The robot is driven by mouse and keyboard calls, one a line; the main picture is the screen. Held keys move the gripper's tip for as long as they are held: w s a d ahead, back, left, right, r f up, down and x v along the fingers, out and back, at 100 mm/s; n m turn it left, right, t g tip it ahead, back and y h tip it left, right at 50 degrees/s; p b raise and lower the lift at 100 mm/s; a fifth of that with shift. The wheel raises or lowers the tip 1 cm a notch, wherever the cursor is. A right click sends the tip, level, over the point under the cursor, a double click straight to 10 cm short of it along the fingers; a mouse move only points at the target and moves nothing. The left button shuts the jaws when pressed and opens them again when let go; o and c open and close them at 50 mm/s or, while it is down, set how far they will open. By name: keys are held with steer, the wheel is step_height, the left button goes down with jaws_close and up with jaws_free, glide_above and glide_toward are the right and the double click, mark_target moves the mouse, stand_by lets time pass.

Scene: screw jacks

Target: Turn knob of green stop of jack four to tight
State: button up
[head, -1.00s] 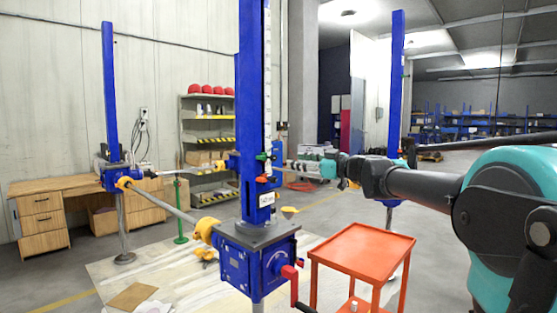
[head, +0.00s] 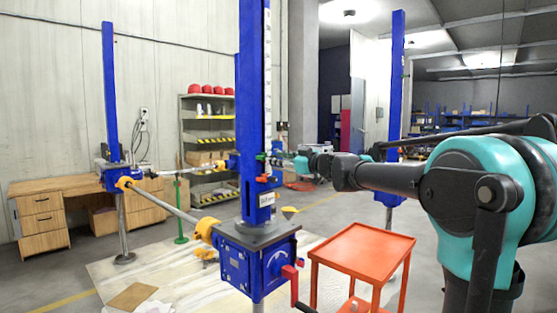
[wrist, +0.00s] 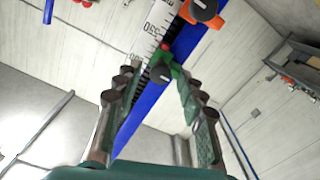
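The green stop (head: 262,157) sits on the tall blue column of the near jack (head: 252,110), just above a red stop (head: 263,179). In the wrist view the green stop (wrist: 178,72) carries a dark round knob (wrist: 160,72) with a pale pointer line. My gripper (wrist: 156,82) is open, with one finger on each side of the green stop and knob; I cannot tell whether either finger touches. In the head view my gripper (head: 283,160) reaches in from the right at the stop's height and is small there. I see no jack number.
An orange stop with a dark knob (wrist: 203,9) lies beyond the green one, beside the white scale (wrist: 152,30). A red-orange cart (head: 362,246) stands below my arm. Other blue jacks (head: 110,90) and a shelf (head: 207,140) stand behind.

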jaws_close()
steer(key=m, duration=3.5)
steer(key=shift+d+f+m, duration=0.1)
steer(key=shift+f+m, duration=0.2)
steer(key=shift+m, duration=0.1)
